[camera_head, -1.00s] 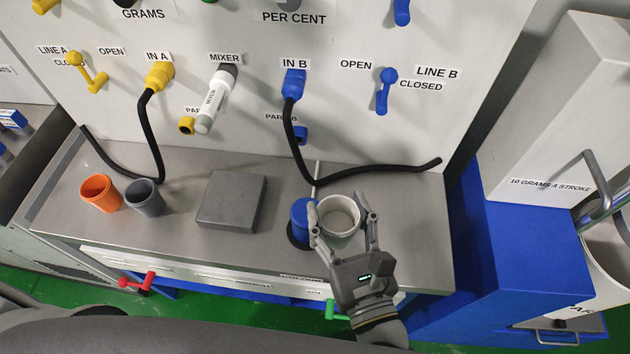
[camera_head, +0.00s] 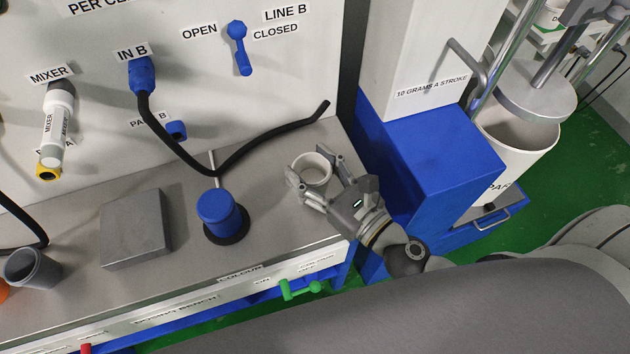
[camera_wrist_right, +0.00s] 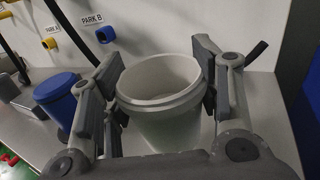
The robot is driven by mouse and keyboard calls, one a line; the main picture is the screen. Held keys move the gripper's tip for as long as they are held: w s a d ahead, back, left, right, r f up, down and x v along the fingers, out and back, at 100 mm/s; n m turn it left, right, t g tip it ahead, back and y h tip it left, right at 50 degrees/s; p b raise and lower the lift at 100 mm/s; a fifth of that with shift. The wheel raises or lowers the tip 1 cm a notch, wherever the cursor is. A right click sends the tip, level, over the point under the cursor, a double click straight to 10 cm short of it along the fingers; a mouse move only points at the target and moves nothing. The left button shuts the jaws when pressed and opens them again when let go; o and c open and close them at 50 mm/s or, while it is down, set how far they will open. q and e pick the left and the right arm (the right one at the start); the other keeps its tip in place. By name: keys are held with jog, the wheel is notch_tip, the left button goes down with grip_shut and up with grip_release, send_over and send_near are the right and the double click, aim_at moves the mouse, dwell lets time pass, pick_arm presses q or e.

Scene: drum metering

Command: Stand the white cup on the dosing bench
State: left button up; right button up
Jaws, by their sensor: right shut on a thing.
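The white cup (camera_head: 313,170) is upright at the right end of the grey dosing bench (camera_head: 190,271) in the head view. My right gripper (camera_head: 310,183) is shut on it, one finger on each side. In the right wrist view the cup (camera_wrist_right: 160,95) sits between both finger pads and its open rim faces up. I cannot tell whether its base touches the bench top. My left gripper is not in view.
A blue capped cylinder (camera_head: 218,210) stands on a black disc left of the cup. A grey block (camera_head: 136,230) and a dark grey cup (camera_head: 33,269) are farther left. A black hose (camera_head: 255,148) lies behind. A blue cabinet (camera_head: 430,150) stands beyond the bench's right end.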

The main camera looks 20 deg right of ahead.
aim_at(325, 189)
jog(key=f+b, duration=0.1)
jog(key=d+f+b, duration=0.1)
jog(key=f, duration=0.1)
jog(key=shift+w+f, duration=0.2)
jog(key=shift+a+f+b, duration=0.1)
jog(key=shift+f+b, duration=0.2)
jog(key=shift+b, duration=0.1)
jog(key=shift+f, duration=0.15)
jog(key=o, duration=1.1)
jog(key=shift+o, duration=0.2)
jog(key=shift+r, duration=0.2)
